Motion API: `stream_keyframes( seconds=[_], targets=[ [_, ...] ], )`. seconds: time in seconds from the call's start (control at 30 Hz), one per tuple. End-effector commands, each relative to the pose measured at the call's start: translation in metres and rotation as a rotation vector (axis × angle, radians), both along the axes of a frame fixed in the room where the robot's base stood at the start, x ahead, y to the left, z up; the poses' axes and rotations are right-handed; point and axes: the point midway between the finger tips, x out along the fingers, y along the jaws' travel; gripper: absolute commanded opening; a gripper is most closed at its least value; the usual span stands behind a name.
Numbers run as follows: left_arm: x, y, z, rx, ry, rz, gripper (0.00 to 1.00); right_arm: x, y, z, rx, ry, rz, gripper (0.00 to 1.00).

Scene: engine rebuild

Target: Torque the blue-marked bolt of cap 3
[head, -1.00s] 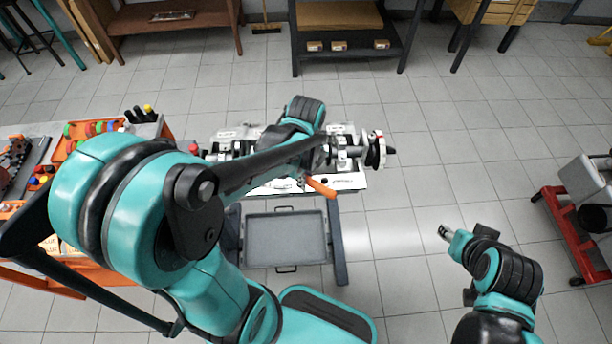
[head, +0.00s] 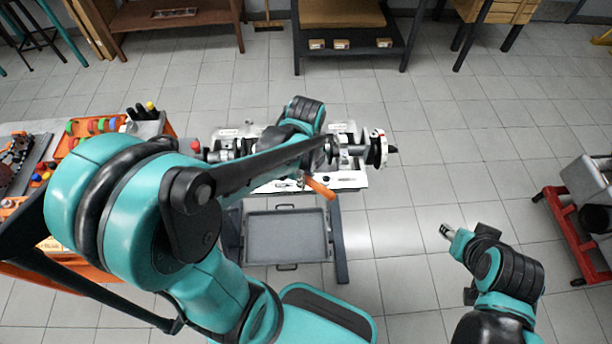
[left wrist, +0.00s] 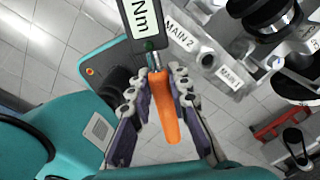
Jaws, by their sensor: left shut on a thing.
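The torque wrench has an orange handle (head: 320,189), and the handle also shows in the left wrist view (left wrist: 164,108). Its dark body (left wrist: 140,22) carries the letters "Nm". My left gripper (left wrist: 158,82) is shut around the handle near its neck, at the front edge of the engine block. The crankshaft (head: 352,150) lies along the engine block (head: 345,181). In the left wrist view, labels MAIN 2 (left wrist: 179,38) and MAIN 1 (left wrist: 230,78) show beside the wrench. Cap 3 and its blue-marked bolt cannot be made out. My right gripper (head: 446,231) is away at the right, its opening unclear.
A grey tray (head: 286,238) sits below and in front of the block. An orange bench (head: 90,262) with colored parts stands at the left. A red stand (head: 562,232) is at the far right.

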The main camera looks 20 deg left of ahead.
Motion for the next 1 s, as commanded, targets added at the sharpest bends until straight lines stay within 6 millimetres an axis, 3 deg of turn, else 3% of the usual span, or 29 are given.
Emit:
stream_keyframes(
  seconds=[1.0],
  targets=[
    [-0.006,0.0015,0.0002,0.0,0.001,-0.036,0.0,0.0,0.0,0.0011,0.0,0.0,0.0,0.42]
  ],
)
